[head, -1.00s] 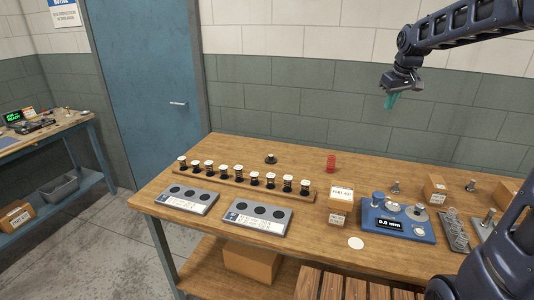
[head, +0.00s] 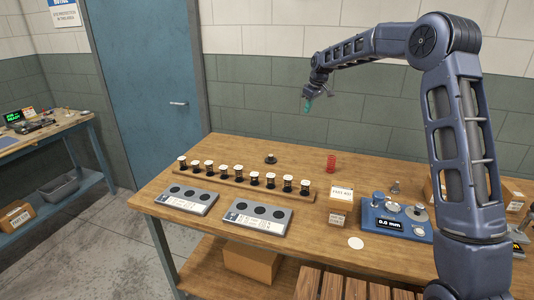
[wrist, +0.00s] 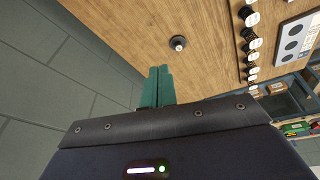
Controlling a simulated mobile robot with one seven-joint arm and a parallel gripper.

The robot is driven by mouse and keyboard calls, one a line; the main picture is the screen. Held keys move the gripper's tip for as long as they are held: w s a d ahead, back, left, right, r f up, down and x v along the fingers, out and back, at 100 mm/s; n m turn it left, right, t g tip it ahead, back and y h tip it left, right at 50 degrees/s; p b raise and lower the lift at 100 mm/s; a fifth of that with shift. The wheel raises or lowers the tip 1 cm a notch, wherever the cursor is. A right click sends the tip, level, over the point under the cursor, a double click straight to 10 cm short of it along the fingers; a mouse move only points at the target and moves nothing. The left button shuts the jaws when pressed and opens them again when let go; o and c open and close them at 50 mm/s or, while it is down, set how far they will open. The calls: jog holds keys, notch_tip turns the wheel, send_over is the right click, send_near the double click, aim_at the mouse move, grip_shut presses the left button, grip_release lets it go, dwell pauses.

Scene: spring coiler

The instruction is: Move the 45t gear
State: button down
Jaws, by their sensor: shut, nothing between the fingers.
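No part in view carries a readable 45t label, so I cannot tell which one is the 45t gear. The blue coiler unit (head: 378,226) on the right of the bench has round metal parts on top and a "0.8 mm" display; my arm partly covers its right side. A small dark round part with a pale top (head: 270,158) stands alone behind the spool row, and also shows in the wrist view (wrist: 178,43). My gripper (head: 308,106) is above the back of the bench, right of that part. Its green fingers (wrist: 159,72) are shut and empty.
A wooden rack (head: 240,184) holds several spools. Two grey trays with dark round recesses (head: 258,216) lie in front. A red spring (head: 331,163) stands at the back. Small boxes (head: 340,194) stand beside the coiler. A white disc (head: 356,243) lies near the front edge.

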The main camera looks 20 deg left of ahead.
jog(key=w+a+f+n, duration=0.1)
jog(key=a+f, duration=0.7)
jog(key=f, duration=0.1)
jog(key=w+a+f+n+g, duration=0.1)
jog(key=a+f, duration=0.7)
jog(key=f, duration=0.1)
jog(key=w+a+f+n, duration=0.1)
jog(key=a+f+n, duration=0.1)
jog(key=a+f, duration=0.6)
jog(key=shift+f+g+y, duration=0.4)
jog(key=shift+f, duration=0.1)
jog(key=shift+d+f, duration=0.1)
jog(key=shift+f, duration=0.2)
jog(key=shift+d+r, duration=0.15)
jog(key=shift+d, duration=1.7)
jog(key=shift+d, duration=0.1)
jog(key=d, duration=2)
jog(key=shift+d, duration=0.1)
